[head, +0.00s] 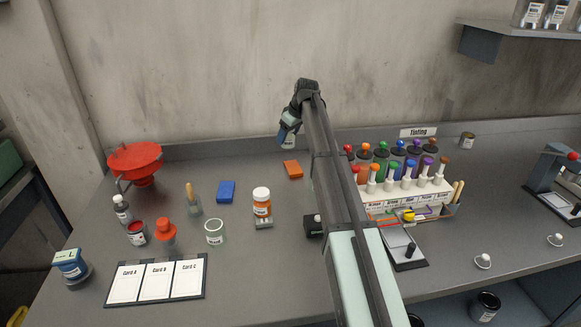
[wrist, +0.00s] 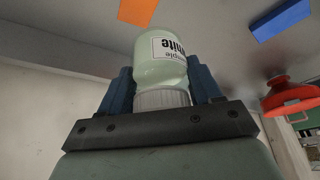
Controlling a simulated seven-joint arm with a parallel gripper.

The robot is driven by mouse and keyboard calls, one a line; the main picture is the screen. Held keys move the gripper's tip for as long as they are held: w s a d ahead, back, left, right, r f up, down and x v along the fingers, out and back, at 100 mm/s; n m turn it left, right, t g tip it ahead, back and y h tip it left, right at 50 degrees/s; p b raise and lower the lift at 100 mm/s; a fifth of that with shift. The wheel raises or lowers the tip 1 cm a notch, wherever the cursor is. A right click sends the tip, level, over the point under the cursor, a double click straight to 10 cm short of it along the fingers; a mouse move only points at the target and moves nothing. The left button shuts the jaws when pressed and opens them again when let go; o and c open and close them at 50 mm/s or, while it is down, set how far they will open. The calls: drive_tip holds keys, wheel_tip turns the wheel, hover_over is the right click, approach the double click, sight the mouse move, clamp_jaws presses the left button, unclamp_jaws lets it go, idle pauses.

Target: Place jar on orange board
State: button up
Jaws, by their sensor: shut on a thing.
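My gripper (head: 288,130) is at the back of the bench, above the surface, with its blue fingers pointing down. In the wrist view my gripper (wrist: 162,82) is shut on a pale green-white jar (wrist: 160,65) with a ribbed grey lid. The jar's label reads "White", upside down in that picture. The orange board (head: 292,169) lies flat on the bench, below and slightly nearer than my gripper. It also shows in the wrist view (wrist: 137,10), apart from the jar.
A blue board (head: 226,191) lies left of the orange one. A tinting rack (head: 430,200) stands right of my arm. Bench around the orange board is clear.

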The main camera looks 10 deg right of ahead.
drive_tip(key=shift+w+d+r, duration=0.1)
drive_tip(key=shift+d, duration=0.4)
drive_tip(key=shift+w+d+r, duration=0.1)
drive_tip(key=shift+d, duration=0.4)
drive_tip(key=shift+w+d+r, duration=0.15)
drive_tip(key=shift+r, duration=0.1)
drive_tip(key=shift+f+n, duration=0.1)
drive_tip(key=shift+n, duration=0.2)
drive_tip(key=shift+s+f, duration=0.25)
drive_tip(key=shift+f, duration=0.2)
hover_over(288, 165)
drive_tip(key=s+d, duration=0.1)
drive_tip(key=d, duration=0.1)
drive_tip(key=shift+s+a+f, duration=0.1)
drive_tip(key=shift+f, duration=2.2)
drive_tip(key=shift+s+f, duration=0.1)
drive_tip(key=shift+f, duration=2.15)
drive_tip(key=shift+f, duration=0.15)
drive_tip(key=o, duration=1.2)
drive_tip(key=shift+c, duration=0.2)
